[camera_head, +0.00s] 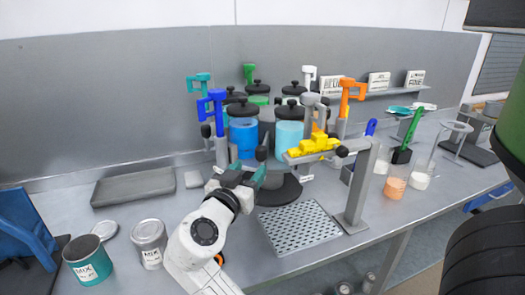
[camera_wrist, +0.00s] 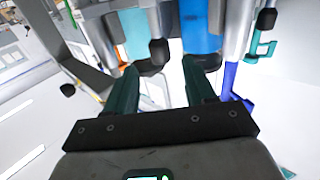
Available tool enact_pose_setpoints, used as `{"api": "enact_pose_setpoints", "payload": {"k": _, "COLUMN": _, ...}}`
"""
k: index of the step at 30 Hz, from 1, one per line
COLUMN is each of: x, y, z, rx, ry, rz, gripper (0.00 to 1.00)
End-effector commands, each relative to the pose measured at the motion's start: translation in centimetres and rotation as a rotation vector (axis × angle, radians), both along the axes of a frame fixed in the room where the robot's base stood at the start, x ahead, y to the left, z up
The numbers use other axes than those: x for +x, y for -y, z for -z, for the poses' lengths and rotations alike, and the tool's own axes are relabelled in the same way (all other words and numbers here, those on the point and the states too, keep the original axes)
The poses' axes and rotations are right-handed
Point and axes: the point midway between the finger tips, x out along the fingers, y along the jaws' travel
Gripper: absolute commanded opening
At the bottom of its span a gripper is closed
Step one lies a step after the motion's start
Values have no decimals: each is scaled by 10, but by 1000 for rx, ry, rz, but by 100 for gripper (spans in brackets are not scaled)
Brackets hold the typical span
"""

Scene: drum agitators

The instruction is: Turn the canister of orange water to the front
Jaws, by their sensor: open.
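The carousel's black base plate (camera_head: 283,190) carries several black-lidded canisters. A blue canister (camera_head: 243,137) and a light blue canister (camera_head: 289,139) face the front. A sliver of orange (camera_head: 317,128) shows behind the grey handle at the right; the rest of that canister is hidden. A black knob (camera_head: 262,153) stands between the two front canisters; it also shows in the wrist view (camera_wrist: 158,50). My gripper (camera_head: 240,168) is open and empty in front of the carousel. In the wrist view its fingers (camera_wrist: 160,85) lie either side of the knob's line, apparently short of it.
Coloured clamp handles, blue (camera_head: 212,104) and orange (camera_head: 351,91) among them, rise around the canisters. A grey stand with yellow pieces (camera_head: 314,145) is right of my gripper. Front left are a teal can (camera_head: 88,262) and a grey can (camera_head: 149,243). A perforated plate (camera_head: 300,228) lies in front.

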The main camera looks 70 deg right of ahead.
Motion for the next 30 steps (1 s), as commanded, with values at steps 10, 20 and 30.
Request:
{"api": "enact_pose_setpoints", "payload": {"k": 10, "x": -3, "y": 63, "z": -2, "rx": 2, "ry": -1, "rz": 6, "gripper": 55}}
{"api": "enact_pose_setpoints", "payload": {"k": 20, "x": -2, "y": 85, "z": 0, "rx": 2, "ry": 0, "rz": 2, "gripper": 55}}
{"api": "enact_pose_setpoints", "payload": {"k": 30, "x": -2, "y": 85, "z": 0, "rx": 2, "ry": 0, "rz": 1, "gripper": 44}}
